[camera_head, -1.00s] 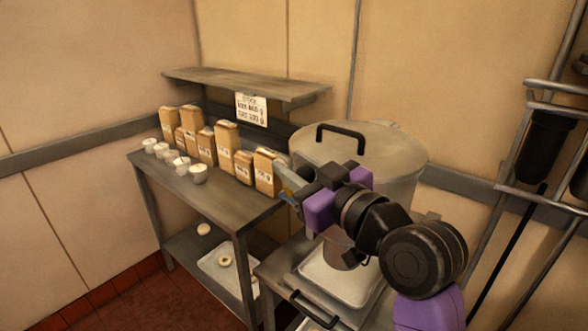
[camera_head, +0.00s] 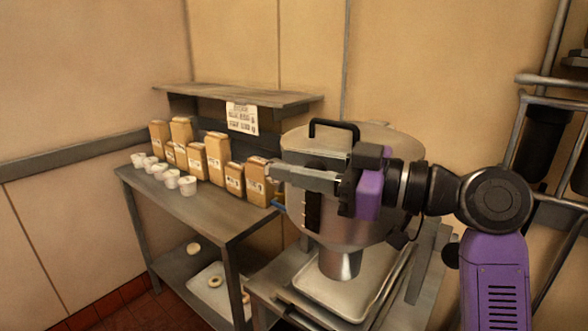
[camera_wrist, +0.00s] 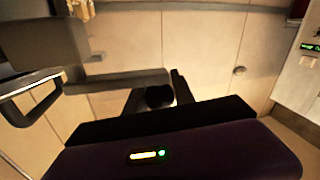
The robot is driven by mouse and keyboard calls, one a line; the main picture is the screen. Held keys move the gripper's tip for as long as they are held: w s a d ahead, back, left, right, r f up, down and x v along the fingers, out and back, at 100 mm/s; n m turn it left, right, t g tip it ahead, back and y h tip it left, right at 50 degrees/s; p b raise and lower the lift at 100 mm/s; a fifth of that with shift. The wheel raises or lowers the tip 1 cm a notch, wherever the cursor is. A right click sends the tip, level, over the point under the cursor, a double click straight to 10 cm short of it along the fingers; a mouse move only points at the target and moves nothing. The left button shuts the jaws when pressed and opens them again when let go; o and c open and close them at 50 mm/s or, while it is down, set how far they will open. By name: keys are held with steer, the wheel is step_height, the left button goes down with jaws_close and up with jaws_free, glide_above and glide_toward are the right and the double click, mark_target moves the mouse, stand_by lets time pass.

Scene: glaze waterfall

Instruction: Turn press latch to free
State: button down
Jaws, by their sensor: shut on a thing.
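A grey metal bar (camera_head: 305,178), which I take to be the press latch, runs across the front of the lidded steel pot (camera_head: 385,205). In the wrist view the bar (camera_wrist: 115,83) comes from a grey block at left and reaches my fingers. My gripper (camera_head: 350,183) is at the bar's right end. In the wrist view my gripper (camera_wrist: 157,92) is shut around a dark round knob (camera_wrist: 160,96), apparently part of the latch. The exact finger contact is partly hidden by my gripper.
The pot has a black lid handle (camera_head: 334,128) and a spout over a pale tray (camera_head: 340,297). A side table (camera_head: 215,205) at left holds several cartons and white cups (camera_head: 187,185) under a wall shelf (camera_head: 240,97). Metal rails (camera_head: 535,110) stand at right.

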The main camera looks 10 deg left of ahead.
steer(key=c, duration=1.1)
jaws_free()
steer(key=shift+o, duration=0.2)
steer(key=b+v, duration=0.1)
steer(key=v, duration=0.6)
steer(key=shift+d+b, duration=0.35)
steer(key=shift+b, duration=0.05)
steer(key=shift+s, duration=0.2)
